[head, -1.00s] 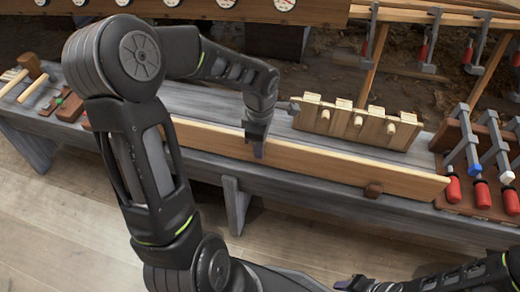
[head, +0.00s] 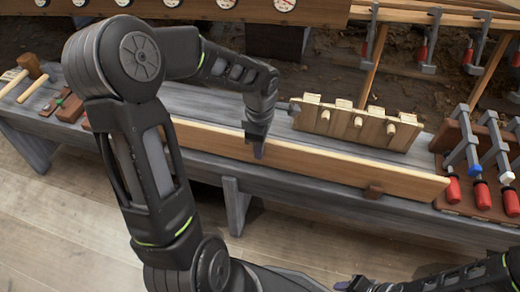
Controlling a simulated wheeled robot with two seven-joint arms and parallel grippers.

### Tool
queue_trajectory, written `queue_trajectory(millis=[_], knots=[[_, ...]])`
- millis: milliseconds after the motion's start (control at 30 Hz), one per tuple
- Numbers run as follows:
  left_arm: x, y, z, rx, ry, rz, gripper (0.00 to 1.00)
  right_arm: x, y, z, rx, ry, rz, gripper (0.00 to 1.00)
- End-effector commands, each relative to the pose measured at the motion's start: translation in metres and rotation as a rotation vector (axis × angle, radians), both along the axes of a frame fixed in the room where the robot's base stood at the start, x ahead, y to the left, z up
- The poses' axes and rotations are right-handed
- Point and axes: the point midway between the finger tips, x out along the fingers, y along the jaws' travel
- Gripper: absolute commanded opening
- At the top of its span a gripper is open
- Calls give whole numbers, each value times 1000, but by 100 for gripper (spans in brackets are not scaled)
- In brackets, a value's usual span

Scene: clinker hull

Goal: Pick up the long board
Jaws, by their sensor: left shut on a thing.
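The long board (head: 330,166) is a pale wooden plank standing on its edge along the front of the grey bench (head: 205,106). My left arm crosses in front of its left part and hides some of it. My left gripper (head: 257,148) points down over the board's top edge and is shut on it, left of the board's middle. The board's right end lies near the red-handled clamps.
A wooden rack with pegs (head: 355,122) stands on the bench behind the board. Clamps with red handles (head: 482,193) stand at the right end. Mallets (head: 32,68) lie at the left end. The floor in front of the bench is clear.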

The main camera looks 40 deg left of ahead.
Motion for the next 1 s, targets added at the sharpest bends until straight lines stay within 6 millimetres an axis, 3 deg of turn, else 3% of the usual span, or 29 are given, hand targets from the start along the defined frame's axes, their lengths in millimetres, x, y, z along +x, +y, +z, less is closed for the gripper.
queue_trajectory(millis=[167,367,1000], knots=[[1,0,4,1,-4,0,0,0,0,1,0,0,0,36],[2,0,22,3,-4,-1,0,-1,1,7,2,2,3,36],[1,0,158,0,-6,0,0,-4,3,41,5,5,11,36]])
